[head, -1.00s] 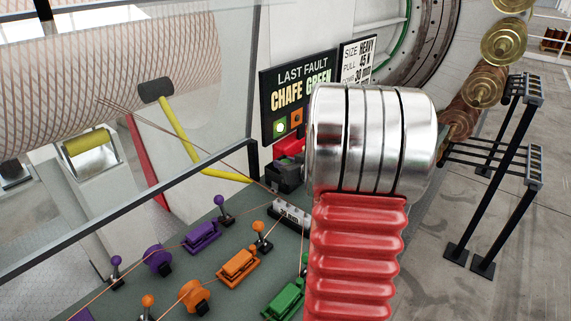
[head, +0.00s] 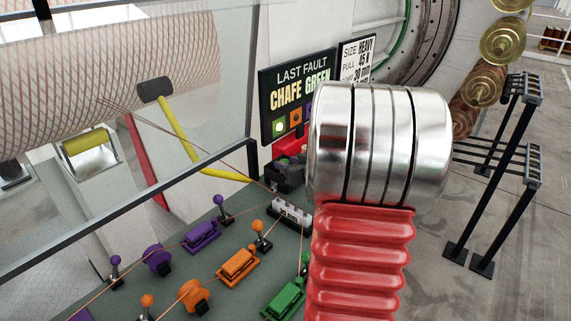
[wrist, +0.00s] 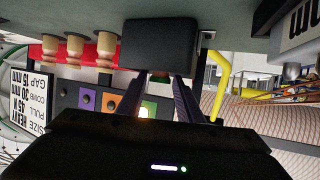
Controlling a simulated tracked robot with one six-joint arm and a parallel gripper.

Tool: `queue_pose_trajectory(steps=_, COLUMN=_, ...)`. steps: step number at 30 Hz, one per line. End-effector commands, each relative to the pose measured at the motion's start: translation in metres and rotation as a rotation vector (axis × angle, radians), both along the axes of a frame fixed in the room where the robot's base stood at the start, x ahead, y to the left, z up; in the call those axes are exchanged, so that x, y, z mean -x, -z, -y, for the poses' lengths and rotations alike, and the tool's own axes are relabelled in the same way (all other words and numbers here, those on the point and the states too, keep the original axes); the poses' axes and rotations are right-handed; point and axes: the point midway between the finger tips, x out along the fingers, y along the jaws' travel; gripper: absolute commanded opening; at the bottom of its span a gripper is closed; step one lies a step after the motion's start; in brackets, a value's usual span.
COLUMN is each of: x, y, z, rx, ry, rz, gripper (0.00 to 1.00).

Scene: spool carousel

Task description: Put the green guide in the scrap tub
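A green piece (head: 286,299) sits on the grey-green table at the bottom of the head view, partly covered by my arm. I cannot tell whether it is the guide itself or its mount. A black block-like box (wrist: 159,46) lies just beyond the fingertips; contact cannot be told. A black box (head: 284,176) also stands on the table in the head view. I cannot make out the scrap tub for sure.
Purple (head: 202,236) and orange (head: 238,266) pieces stand in rows with threads running over them. A red rack with tan pegs (wrist: 75,47) is near the gripper. A sign (head: 297,95) reads LAST FAULT CHAFE GREEN.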

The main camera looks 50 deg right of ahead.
Motion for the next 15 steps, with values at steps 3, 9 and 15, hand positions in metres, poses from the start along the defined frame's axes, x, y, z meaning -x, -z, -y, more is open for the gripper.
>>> queue_pose_trajectory(steps=3, x=0.015, y=-0.007, z=-0.004, rx=0.001, ry=0.002, rz=0.002, gripper=0.33)
queue_pose_trajectory(steps=9, x=0.038, y=-0.017, z=-0.012, rx=0.0, ry=0.002, rz=0.002, gripper=0.33)
queue_pose_trajectory(steps=15, x=0.061, y=-0.027, z=-0.019, rx=0.002, ry=0.001, rz=0.002, gripper=0.33)
